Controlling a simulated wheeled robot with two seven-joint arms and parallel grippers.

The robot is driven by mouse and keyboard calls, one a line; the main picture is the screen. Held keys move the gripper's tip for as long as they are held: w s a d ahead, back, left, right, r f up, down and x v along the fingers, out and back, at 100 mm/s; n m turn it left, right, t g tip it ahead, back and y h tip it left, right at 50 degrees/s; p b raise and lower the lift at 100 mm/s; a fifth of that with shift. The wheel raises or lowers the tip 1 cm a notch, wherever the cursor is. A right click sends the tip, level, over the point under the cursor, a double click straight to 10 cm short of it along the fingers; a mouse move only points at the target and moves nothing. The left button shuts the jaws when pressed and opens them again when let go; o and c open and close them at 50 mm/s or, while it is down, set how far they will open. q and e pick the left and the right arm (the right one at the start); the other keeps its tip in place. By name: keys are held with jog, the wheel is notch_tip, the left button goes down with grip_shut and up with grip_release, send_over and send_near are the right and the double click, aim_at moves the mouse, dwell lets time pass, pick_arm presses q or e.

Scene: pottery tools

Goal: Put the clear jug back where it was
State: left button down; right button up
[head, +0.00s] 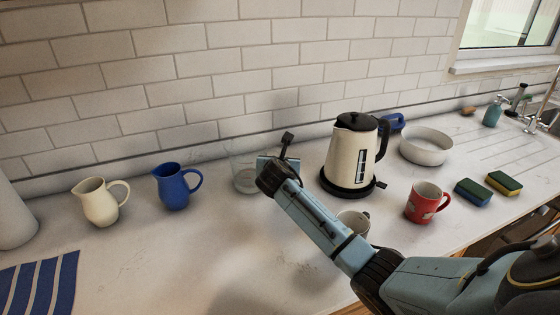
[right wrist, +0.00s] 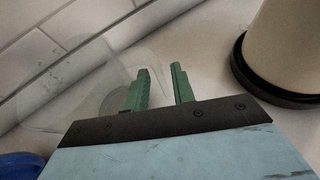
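The clear jug (head: 243,172) stands on the counter near the tiled wall, right of the blue jug. It is see-through and faint, and my right gripper (head: 266,163) partly covers its right side in the head view. In the right wrist view the clear jug (right wrist: 75,90) lies to the left of and behind the green fingers. My left gripper is not in view.
A cream jug (head: 97,203) and blue jug (head: 174,188) stand left. The kettle (head: 350,155) is close on the right, with a small mug (head: 355,221) partly behind my arm. A red mug (head: 422,205) and white bowl (head: 428,146) stand farther right.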

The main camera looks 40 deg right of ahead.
jog(key=shift+o, duration=0.2)
jog(key=shift+r, duration=0.1)
jog(key=p+v, duration=0.2)
jog(key=v, duration=1)
jog(key=shift+s, duration=0.1)
